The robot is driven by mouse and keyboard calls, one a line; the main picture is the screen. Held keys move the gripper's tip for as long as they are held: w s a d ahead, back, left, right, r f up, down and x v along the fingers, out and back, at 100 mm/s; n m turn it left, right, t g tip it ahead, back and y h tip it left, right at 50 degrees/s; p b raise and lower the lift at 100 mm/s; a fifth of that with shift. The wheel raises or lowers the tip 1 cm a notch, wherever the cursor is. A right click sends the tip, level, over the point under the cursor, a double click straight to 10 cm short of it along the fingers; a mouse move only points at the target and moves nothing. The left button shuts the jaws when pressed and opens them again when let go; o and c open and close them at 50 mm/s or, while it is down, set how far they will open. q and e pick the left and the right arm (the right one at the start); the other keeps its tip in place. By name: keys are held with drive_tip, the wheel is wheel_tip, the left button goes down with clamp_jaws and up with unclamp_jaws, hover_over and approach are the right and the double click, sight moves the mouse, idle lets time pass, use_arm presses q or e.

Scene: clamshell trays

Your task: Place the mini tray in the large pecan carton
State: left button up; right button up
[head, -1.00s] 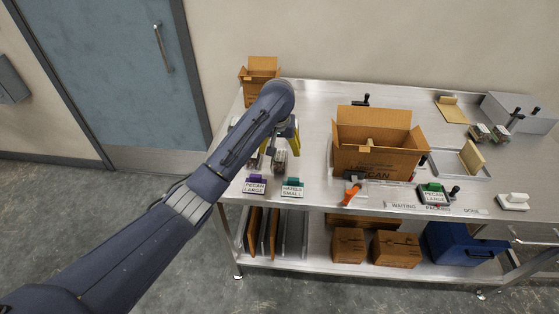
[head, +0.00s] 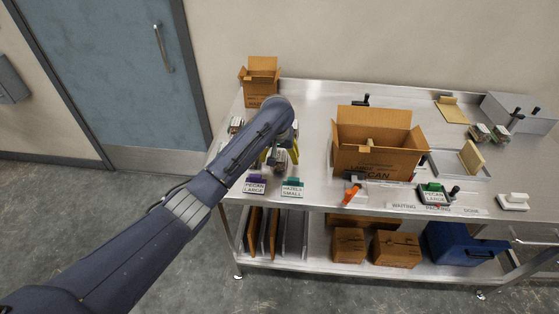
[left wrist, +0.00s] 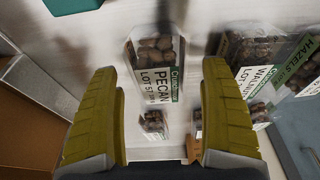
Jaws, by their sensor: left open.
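My left gripper (left wrist: 160,85) is open, its two yellow fingers spread. Between and beyond the fingertips in the left wrist view is a clear clamshell of nuts with a PECAN label (left wrist: 157,52). A smaller tray of nuts (left wrist: 153,122) shows nearer the palm; I cannot tell which is the mini tray. In the head view the gripper (head: 280,155) is over the trays at the table's left, partly hidden by my arm. The large pecan carton (head: 375,163) stands open-topped at mid-table, its flaps spread. My right gripper is not in view.
Walnut (left wrist: 250,90) and hazelnut (left wrist: 300,65) clamshells stand close right of the gripper in the left wrist view. A smaller open carton (head: 261,88) is at the back left. Signs (head: 255,185) line the front edge. Bare table lies between the trays and the large carton.

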use_arm(q)
drive_tip(key=shift+f, duration=0.25)
idle(0.5)
drive_tip(key=c, duration=1.5)
drive_tip(key=shift+o, duration=0.2)
